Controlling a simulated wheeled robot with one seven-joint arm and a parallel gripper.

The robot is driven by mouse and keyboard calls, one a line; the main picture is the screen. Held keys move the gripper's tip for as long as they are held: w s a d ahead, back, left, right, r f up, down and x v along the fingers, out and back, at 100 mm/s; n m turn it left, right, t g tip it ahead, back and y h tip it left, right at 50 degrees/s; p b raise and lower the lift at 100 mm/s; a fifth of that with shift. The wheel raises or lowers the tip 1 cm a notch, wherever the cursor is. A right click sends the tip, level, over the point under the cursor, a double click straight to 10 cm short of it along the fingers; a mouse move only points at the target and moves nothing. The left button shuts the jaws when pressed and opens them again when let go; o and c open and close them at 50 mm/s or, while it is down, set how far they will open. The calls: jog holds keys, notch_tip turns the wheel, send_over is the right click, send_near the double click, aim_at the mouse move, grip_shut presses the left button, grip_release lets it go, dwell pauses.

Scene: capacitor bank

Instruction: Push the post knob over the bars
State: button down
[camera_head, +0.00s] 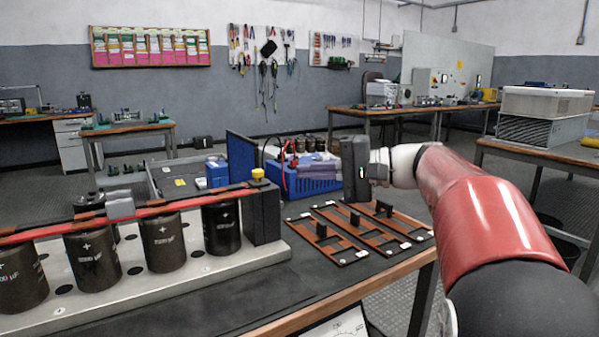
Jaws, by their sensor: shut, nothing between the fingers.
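A yellow knob (258,174) sits on top of a black post block (262,212) at the right end of the capacitor row. Red-and-copper bars (160,208) run along the capacitor tops from the left edge to this post. A grey block (120,206) sits on the bars. My gripper (304,165) is in the air to the right of the knob, its black body upright and its fingers pointing left. The fingers are shut and empty, and appear apart from the knob. They are small and blend with the things behind them.
Black capacitors (163,240) stand on a pale metal tray (120,290). Flat copper-barred frames with black handles (352,230) lie on the table (300,290) below my gripper. A blue case (317,183) stands behind. Bare dark tabletop lies in front of the frames.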

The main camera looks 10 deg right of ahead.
jog(key=f+v, duration=0.1)
jog(key=v, duration=0.6)
jog(key=shift+d+r, duration=0.25)
jog(key=shift+r, duration=0.3)
